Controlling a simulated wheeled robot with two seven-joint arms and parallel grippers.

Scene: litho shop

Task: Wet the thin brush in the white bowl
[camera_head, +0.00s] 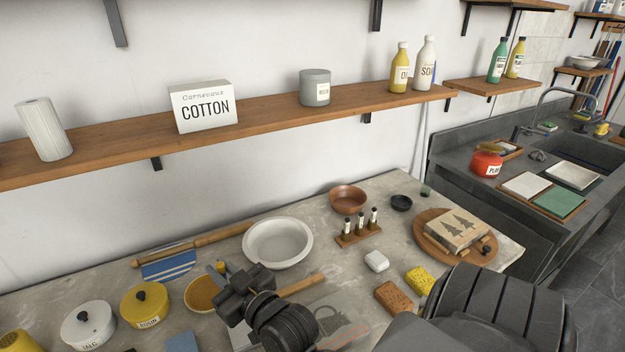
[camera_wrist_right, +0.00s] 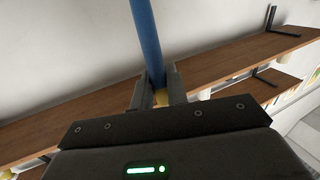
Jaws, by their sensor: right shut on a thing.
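The white bowl (camera_head: 278,242) is a wide, shallow, pale dish on the grey worktop, near the wall. My right gripper (camera_head: 226,274) is in front of the bowl and to its left in the head view, apart from it. In the right wrist view my right gripper (camera_wrist_right: 160,92) is shut on a slim blue stick (camera_wrist_right: 145,40) with a yellow part between the jaws. I take this to be the thin brush; its bristles are not clearly visible. My left gripper is not in view.
An orange-brown dish (camera_head: 202,294), a yellow pot (camera_head: 146,305) and a white pot (camera_head: 88,326) stand left of the gripper. A rolling pin (camera_head: 222,234) lies behind. Small bottles in a rack (camera_head: 358,237) stand right of the bowl. A wooden shelf (camera_head: 262,110) runs above.

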